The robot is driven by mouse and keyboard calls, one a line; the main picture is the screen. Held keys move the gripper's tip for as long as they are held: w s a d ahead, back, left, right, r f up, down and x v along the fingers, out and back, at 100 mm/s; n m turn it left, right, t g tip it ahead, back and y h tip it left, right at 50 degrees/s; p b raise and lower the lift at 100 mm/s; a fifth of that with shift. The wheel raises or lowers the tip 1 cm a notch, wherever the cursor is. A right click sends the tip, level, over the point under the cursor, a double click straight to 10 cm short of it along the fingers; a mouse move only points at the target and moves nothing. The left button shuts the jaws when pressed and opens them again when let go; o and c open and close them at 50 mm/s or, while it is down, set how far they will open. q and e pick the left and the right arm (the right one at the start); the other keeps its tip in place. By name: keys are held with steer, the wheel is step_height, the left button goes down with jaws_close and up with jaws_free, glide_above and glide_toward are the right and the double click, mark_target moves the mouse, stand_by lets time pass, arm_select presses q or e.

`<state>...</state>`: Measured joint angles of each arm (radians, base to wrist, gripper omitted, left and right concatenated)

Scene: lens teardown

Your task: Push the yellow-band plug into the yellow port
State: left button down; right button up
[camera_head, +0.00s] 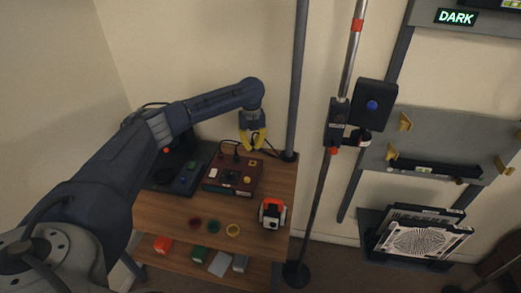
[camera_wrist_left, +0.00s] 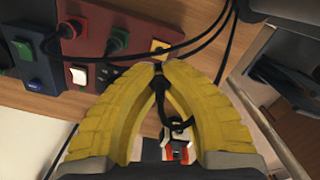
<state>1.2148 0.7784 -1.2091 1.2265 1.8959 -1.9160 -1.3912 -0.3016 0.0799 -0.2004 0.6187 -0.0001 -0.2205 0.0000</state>
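The yellow port (camera_head: 252,162) is a small yellow square on the dark red box (camera_head: 216,174); it also shows in the left wrist view (camera_wrist_left: 160,46), just beyond my fingertips. My left gripper (camera_head: 255,146) has yellow fingers and hangs above the box's back right side. In the left wrist view its fingertips (camera_wrist_left: 158,68) meet around a small black plug (camera_wrist_left: 158,70), with a black cable trailing between the fingers. The plug's yellow band cannot be made out, and the fingers hide most of the plug. I cannot tell whether it touches the port. My right gripper is not in view.
Red (camera_wrist_left: 72,28) and green (camera_wrist_left: 116,40) plugs sit in the box, their cables crossing near the port. A grey pole (camera_head: 297,80) rises at right.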

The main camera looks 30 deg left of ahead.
mark_target(252, 144)
arm_select(q)
steer(key=shift+s, duration=0.1)
stand_by(0.5)
steer(key=shift+f, duration=2.8)
steer(key=shift+f, duration=0.7)
stand_by(0.6)
steer(key=c, duration=1.5)
jaws_free()
steer(key=shift+r, duration=0.1)
step_height(252, 144, up, 12)
steer(key=shift+f, duration=0.1)
